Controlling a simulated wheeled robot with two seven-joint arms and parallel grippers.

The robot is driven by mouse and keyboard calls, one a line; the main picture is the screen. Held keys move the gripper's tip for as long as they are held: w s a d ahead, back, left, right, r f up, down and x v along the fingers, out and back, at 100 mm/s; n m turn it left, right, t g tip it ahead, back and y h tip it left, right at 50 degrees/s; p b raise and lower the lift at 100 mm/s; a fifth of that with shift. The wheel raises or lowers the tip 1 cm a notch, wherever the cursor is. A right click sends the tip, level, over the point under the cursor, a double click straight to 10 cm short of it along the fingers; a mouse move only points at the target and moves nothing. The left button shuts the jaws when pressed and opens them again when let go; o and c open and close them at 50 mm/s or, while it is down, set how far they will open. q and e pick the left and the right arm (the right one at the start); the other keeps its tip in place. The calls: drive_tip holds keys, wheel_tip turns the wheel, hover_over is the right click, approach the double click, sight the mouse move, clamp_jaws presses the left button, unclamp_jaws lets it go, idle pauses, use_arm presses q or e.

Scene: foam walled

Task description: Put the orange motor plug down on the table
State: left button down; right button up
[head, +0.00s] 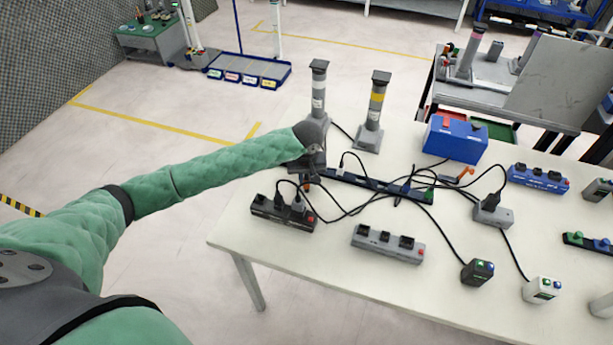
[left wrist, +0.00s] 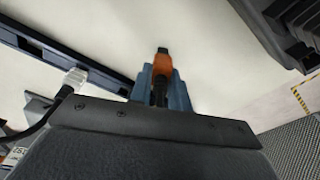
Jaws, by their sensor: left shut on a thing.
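My left gripper (head: 307,178) is shut on the orange motor plug, over the far left part of the white table (head: 340,285). In the left wrist view the orange motor plug (left wrist: 161,66) sits between the blue-grey fingers of my left gripper (left wrist: 161,82), with its dark tip pointing away from the hand. Bare white tabletop shows behind it. I cannot tell how high it is above the table. In the head view the hand mostly hides the plug. My right gripper is in neither view.
A black power strip (head: 282,213) with plugs and a long dark-blue strip (head: 375,186) lie close to the gripper. A grey strip (head: 387,244) lies nearer. Two posts (head: 372,115) stand behind. Black cables cross the middle. A blue box (head: 456,137) stands farther right.

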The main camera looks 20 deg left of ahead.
sight(307, 182)
use_arm(q)
drive_tip(key=c, duration=1.3)
unclamp_jaws()
drive_tip(key=shift+f, duration=0.1)
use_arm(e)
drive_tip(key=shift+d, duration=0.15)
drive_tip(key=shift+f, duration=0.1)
use_arm(q)
drive_tip(key=shift+r, duration=0.3)
drive_tip(key=shift+s+d+r+b, duration=0.15)
drive_tip(key=shift+r+b, duration=0.5)
drive_tip(key=shift+r, duration=1.3)
drive_tip(key=shift+s+d+r+b, duration=0.1)
drive_tip(key=shift+s+r+b, duration=0.4)
drive_tip(key=shift+r, duration=1.4)
drive_tip(key=shift+d+r+b, duration=0.1)
drive_tip(key=shift+r+b, duration=0.75)
drive_tip(key=shift+r, duration=1.1)
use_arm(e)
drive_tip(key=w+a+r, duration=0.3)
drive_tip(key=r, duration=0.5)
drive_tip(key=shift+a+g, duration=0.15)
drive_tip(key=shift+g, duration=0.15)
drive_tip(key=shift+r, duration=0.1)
